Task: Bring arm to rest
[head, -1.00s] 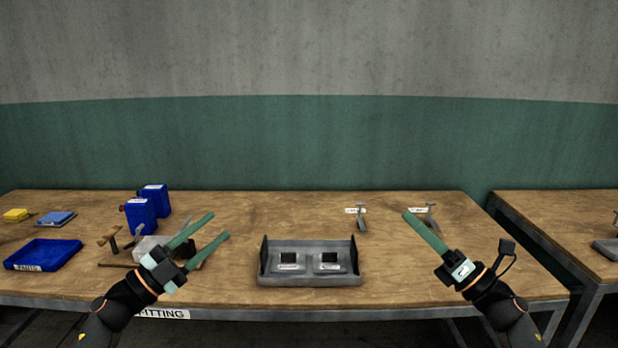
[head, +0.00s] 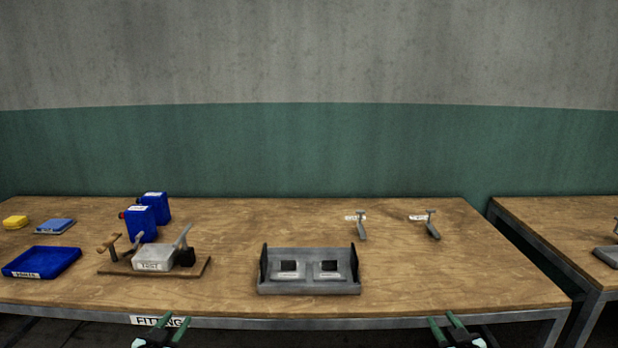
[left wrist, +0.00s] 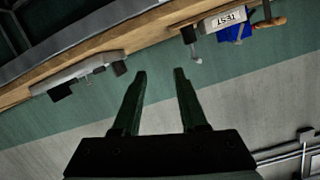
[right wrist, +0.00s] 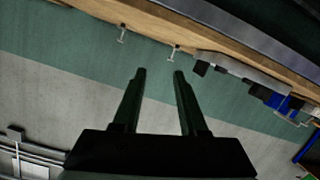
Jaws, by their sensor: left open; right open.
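My left gripper (head: 167,322) is low in the head view, in front of the bench's front edge near the FITTING label. Its two green fingers are apart and empty, as the left wrist view (left wrist: 160,75) also shows. My right gripper (head: 448,320) is low at the right in the head view, also in front of the bench edge. Its fingers are apart with nothing between them in the right wrist view (right wrist: 160,75). Both grippers are clear of the objects on the bench.
The wooden bench (head: 400,280) carries a grey tray (head: 310,289) with two labelled blocks, a TEST fixture (head: 152,259) on a board, blue containers (head: 140,222), a blue bin (head: 42,262) and two small metal stands (head: 361,228). A second bench (head: 560,225) stands at the right.

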